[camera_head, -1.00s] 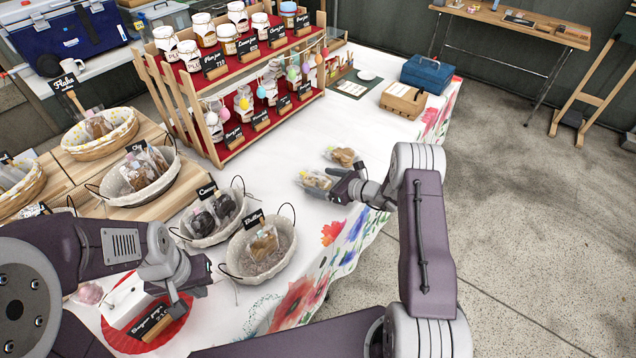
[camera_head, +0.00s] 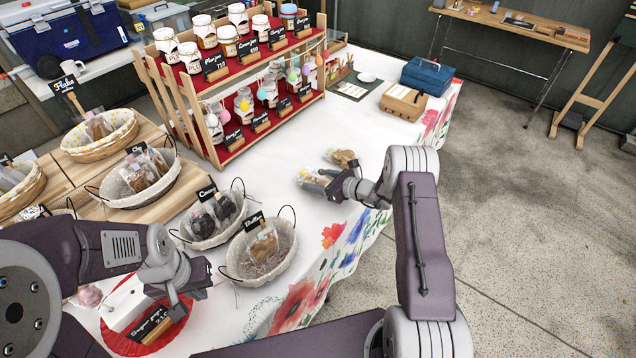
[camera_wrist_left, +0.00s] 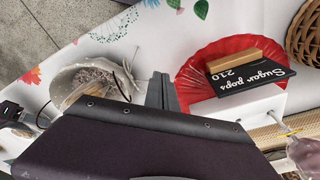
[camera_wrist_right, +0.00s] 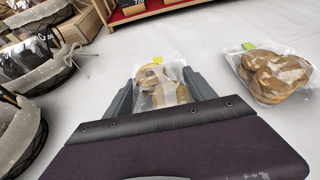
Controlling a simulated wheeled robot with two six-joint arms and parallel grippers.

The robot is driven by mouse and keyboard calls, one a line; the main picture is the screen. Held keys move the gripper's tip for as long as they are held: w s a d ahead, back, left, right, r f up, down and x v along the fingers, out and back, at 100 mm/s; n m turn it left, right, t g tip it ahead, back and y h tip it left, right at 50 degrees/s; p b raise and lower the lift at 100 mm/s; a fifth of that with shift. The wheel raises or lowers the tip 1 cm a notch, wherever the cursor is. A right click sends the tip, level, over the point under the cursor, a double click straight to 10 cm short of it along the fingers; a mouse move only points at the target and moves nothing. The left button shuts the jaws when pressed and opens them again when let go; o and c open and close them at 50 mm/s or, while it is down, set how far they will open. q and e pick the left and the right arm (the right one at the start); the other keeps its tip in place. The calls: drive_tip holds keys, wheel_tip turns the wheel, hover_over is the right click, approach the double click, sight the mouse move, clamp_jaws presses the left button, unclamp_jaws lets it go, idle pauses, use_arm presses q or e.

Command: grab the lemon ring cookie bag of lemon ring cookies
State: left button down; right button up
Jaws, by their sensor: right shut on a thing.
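My right gripper (camera_wrist_right: 160,95) is shut on a clear bag of tan cookies with a yellow tag (camera_wrist_right: 160,84), which I take as the lemon ring cookie bag. In the head view this bag (camera_head: 308,179) is at the white tabletop, partly hidden by my right gripper (camera_head: 329,187). I cannot tell whether it is lifted. A second bag of brown cookies with a green tag (camera_wrist_right: 272,72) lies just to the right, apart from the gripper. My left gripper (camera_head: 180,306) is shut and empty near the red plate; its fingers (camera_wrist_left: 162,92) are together in the left wrist view.
Baskets of bagged sweets (camera_head: 231,268) stand left of the held bag. A tiered jar rack (camera_head: 215,150) stands behind. A wooden box (camera_head: 404,108) and blue case (camera_head: 427,78) are farther back. A red plate (camera_head: 112,340) with a sign is near my left gripper. Tabletop around the bags is clear.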

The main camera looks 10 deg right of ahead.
sight(318, 178)
wheel_tip(318, 178, up, 4)
drive_tip(key=shift+f, duration=0.25)
drive_tip(key=s+d+r, duration=0.2)
drive_tip(key=s+r, duration=0.1)
drive_tip(key=s, duration=0.2)
drive_tip(key=s+d+r+p, duration=0.1)
drive_tip(key=s+d+r, duration=0.2)
drive_tip(key=s, duration=0.2)
drive_tip(key=shift+s+r, duration=0.3)
drive_tip(key=shift+s, duration=0.05)
